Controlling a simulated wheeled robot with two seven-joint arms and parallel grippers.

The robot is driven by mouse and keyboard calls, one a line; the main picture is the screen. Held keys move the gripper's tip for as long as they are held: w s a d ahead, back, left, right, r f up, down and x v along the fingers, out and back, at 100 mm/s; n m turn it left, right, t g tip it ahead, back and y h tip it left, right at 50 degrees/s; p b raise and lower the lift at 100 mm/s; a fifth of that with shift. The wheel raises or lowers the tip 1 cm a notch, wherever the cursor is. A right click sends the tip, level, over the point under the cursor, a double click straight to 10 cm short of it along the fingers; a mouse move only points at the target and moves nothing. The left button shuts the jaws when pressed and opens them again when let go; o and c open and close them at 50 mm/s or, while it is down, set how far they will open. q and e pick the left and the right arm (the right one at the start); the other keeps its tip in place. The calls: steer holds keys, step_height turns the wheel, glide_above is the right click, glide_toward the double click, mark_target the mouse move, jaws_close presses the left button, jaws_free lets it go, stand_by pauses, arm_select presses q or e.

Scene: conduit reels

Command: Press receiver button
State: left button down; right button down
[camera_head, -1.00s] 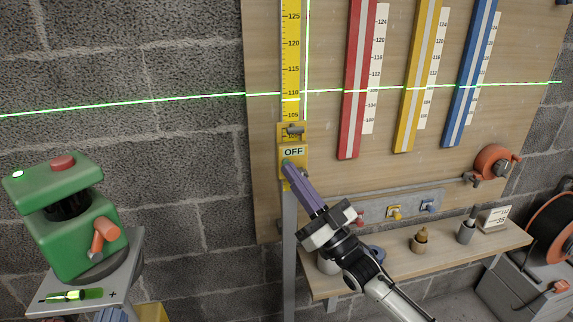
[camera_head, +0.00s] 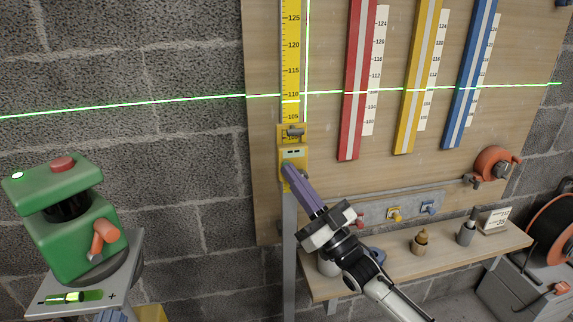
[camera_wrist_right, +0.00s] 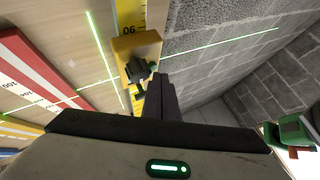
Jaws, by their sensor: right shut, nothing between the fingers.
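The yellow receiver (camera_head: 299,155) is clamped low on the yellow measuring staff (camera_head: 291,60). Its small screen (camera_head: 293,153) shows two short dark marks. My right gripper (camera_head: 288,168) is shut and empty, its purple fingertips up against the receiver's front just below the screen. They cover that part, so the button is hidden and I cannot tell whether it is pressed in. In the right wrist view the shut fingers (camera_wrist_right: 160,80) reach toward the yellow receiver body (camera_wrist_right: 128,46) and its dark clamp. My left gripper is not in view.
A green laser level (camera_head: 75,235) stands on a platform at left, its green line crossing the wall. Red (camera_head: 355,80), yellow (camera_head: 418,75) and blue strips (camera_head: 470,75) hang on the board. A wooden shelf (camera_head: 450,258) with small items lies below.

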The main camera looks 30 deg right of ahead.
steer(key=shift+s, duration=0.2)
steer(key=s+a+p, duration=0.1)
steer(key=s+p, duration=0.2)
steer(key=s, duration=0.2)
steer(key=shift+s+a+p, duration=0.3)
steer(key=shift+s+p, duration=0.05)
steer(key=shift+s, duration=0.05)
stand_by(1.6)
